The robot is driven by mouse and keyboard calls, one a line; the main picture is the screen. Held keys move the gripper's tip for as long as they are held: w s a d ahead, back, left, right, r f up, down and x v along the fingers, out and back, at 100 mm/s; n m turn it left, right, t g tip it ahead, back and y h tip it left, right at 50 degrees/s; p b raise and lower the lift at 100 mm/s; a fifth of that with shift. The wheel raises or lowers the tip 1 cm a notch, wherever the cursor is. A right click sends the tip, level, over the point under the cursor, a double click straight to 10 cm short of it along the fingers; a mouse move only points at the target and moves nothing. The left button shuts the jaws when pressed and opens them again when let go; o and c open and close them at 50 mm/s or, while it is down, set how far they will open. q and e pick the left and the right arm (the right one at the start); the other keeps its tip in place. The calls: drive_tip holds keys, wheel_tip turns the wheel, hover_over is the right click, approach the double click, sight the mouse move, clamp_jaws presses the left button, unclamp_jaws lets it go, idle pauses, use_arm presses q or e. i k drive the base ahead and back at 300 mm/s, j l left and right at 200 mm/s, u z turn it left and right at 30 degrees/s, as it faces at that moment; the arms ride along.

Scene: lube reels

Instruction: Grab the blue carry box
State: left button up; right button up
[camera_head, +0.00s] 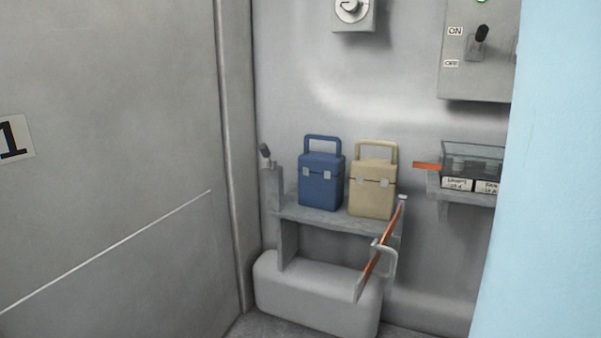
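The blue carry box (321,182) stands upright on a grey shelf (336,219) against the back wall. It has a raised blue handle on top and two light latches on its front. A beige carry box (372,190) of similar shape stands close beside it on the right. Neither of my grippers shows in the head view.
An orange bar with a grey handle (384,261) slants along the shelf's right side. A lever (265,152) rises at its left. A clear bin (472,160) sits on another shelf at right. A light blue surface (545,180) fills the right edge; a grey wall fills the left.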

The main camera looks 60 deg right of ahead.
sight(321, 175)
drive_tip(key=z, duration=2)
drive_tip(key=i+l+u, duration=0.1)
drive_tip(key=i+l, duration=0.05)
drive_tip(key=i, duration=0.05)
